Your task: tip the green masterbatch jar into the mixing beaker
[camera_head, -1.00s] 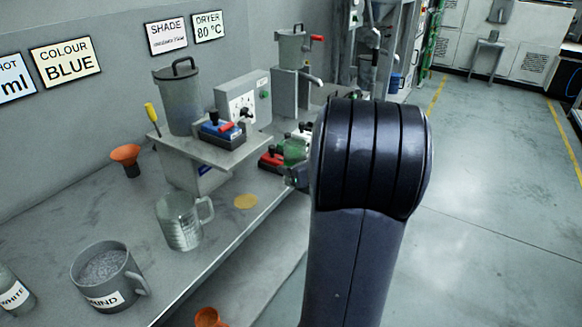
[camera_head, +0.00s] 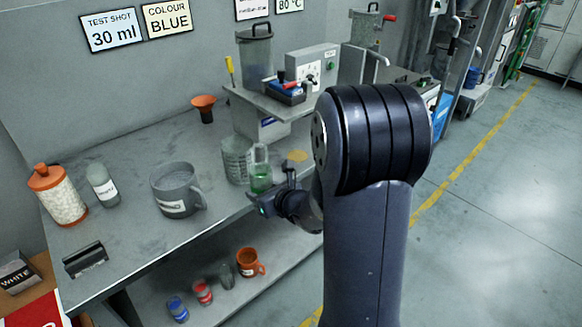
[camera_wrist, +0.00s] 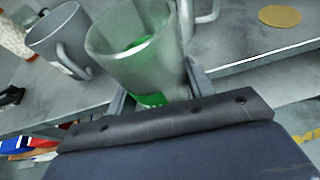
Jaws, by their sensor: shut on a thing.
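The green masterbatch jar (camera_head: 260,180) is a clear vessel with green material low inside. My gripper (camera_head: 270,202) is shut on it and holds it just off the bench's front edge. In the wrist view the jar (camera_wrist: 135,55) stands between my fingers (camera_wrist: 155,95), with green material in its lower part. The mixing beaker (camera_head: 235,160) is a clear, graduated jug with a handle, standing on the bench just behind the jar. The jar overlaps it in the head view. In the wrist view the jar hides most of the beaker; its handle (camera_wrist: 207,10) shows. Whether they touch cannot be told.
A grey handled jug (camera_head: 172,190) stands left of the beaker, a yellow disc (camera_head: 297,156) to its right. A shelf stand (camera_head: 262,115) with a lidded container is behind. The wall sign (camera_head: 166,16) reads COLOUR BLUE. Cups and jars stand on the lower shelf (camera_head: 205,312).

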